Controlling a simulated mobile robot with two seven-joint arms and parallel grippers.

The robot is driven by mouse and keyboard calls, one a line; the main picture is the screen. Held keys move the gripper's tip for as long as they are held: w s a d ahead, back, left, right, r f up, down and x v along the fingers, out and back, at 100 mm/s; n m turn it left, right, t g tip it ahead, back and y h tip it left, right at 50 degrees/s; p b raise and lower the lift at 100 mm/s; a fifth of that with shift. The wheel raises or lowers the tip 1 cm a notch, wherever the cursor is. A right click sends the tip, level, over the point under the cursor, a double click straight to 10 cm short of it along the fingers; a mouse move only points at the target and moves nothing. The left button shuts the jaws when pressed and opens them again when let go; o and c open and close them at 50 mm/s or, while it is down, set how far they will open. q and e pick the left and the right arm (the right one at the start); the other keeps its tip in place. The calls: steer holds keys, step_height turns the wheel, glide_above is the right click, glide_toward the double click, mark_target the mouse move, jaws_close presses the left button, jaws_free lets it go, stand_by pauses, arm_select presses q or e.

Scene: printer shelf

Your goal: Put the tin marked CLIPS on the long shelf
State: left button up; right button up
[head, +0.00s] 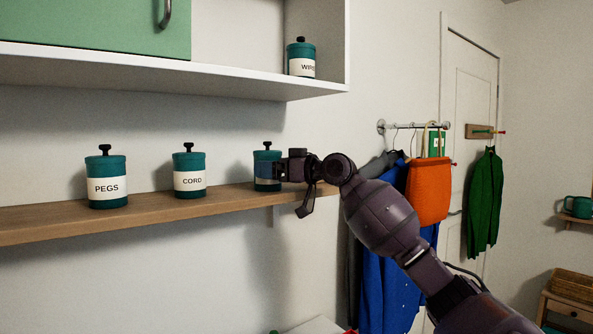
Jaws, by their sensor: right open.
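A long wooden shelf (150,222) runs along the wall at the left. A teal tin with a black knob (266,157) stands upright near its right end. My right gripper covers part of this tin's label, so I cannot read the name. My right gripper (292,190) is open, at the right side of this tin and in front of it. I cannot tell whether it touches the tin. No tin with a readable CLIPS label shows. My left gripper is not in view.
Tins marked PEGS (107,170) and CORD (189,162) stand farther left on the long shelf, with gaps between them. A tin marked WIPES or similar (301,52) sits in the white upper cabinet (200,74). Clothes and an orange bag (428,190) hang at the right.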

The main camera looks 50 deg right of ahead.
steer(key=v, duration=1.1)
steer(key=shift+s, duration=0.2)
steer(key=shift+d, duration=0.1)
